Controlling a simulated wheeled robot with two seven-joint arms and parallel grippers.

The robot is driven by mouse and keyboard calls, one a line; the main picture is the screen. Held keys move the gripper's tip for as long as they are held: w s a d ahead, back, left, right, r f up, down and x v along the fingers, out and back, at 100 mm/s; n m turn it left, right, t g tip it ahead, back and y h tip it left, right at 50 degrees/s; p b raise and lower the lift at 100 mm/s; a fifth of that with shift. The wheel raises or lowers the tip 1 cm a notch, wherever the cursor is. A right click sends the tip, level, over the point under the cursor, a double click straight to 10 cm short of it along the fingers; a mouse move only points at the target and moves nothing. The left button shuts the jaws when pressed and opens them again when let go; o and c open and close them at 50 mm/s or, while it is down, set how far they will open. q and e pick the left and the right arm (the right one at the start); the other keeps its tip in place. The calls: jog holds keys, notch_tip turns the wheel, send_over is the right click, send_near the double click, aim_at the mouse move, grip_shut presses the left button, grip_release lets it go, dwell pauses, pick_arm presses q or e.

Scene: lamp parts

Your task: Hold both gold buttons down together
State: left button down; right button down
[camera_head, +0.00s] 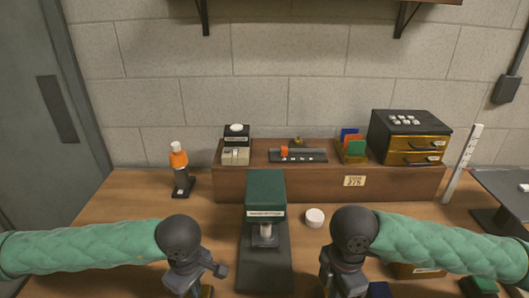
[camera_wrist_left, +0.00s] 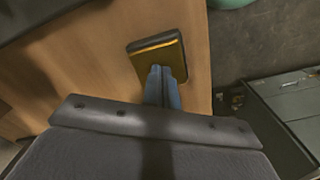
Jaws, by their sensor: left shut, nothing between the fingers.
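A gold button (camera_wrist_left: 160,58) in a dark rectangular housing shows in the left wrist view, on the wooden table. My left gripper (camera_wrist_left: 165,80) is shut and empty. Its blue-grey fingertips overlap the near side of the button; I cannot tell whether they touch it or how far it is pressed. In the head view a bit of gold (camera_head: 207,291) shows beside my left gripper at the bottom edge. My right gripper (camera_head: 343,284) hangs at the bottom right of centre, its fingertips hidden by its wrist and the frame edge. A second gold button is not clearly visible.
A dark green press-like stand (camera_head: 265,190) stands between my arms, with a white round cap (camera_head: 314,217) beside it. A gold-fronted box (camera_head: 415,271) lies under the right arm.

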jog(key=shift+w+d+r+n+t, duration=0.7)
jog(key=shift+w+r+n, duration=0.6)
jog(key=shift+w+r, duration=0.95)
jog(key=shift+h, duration=0.3)
jog(key=shift+s+f, duration=0.15)
jog(key=shift+f, duration=1.3)
jog(key=shift+s+f, duration=0.15)
jog(key=shift+f, duration=1.3)
